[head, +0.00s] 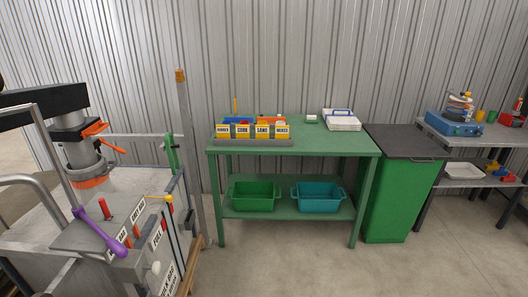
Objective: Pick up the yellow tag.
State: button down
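Several yellow tags with dark lettering stand in a row at the front of the green table's top. They read, from left to right, what looks like RUBBER (222,131), CORK (243,131), SAND (262,131) and MIXED (282,131). They stand upright along a dark rack or tray (252,141), with blue and orange things partly hidden behind them. I cannot tell which one is the task's tag. My gripper is not in view.
The green table (330,145) stands against a corrugated wall, with green (252,195) and teal (318,197) bins below. A grey machine with levers (95,232) fills the left. A green cabinet (392,195) and shelf (487,145) stand right. The floor in front is clear.

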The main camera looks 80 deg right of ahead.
aim_at(223, 131)
jog(key=z, duration=2.85)
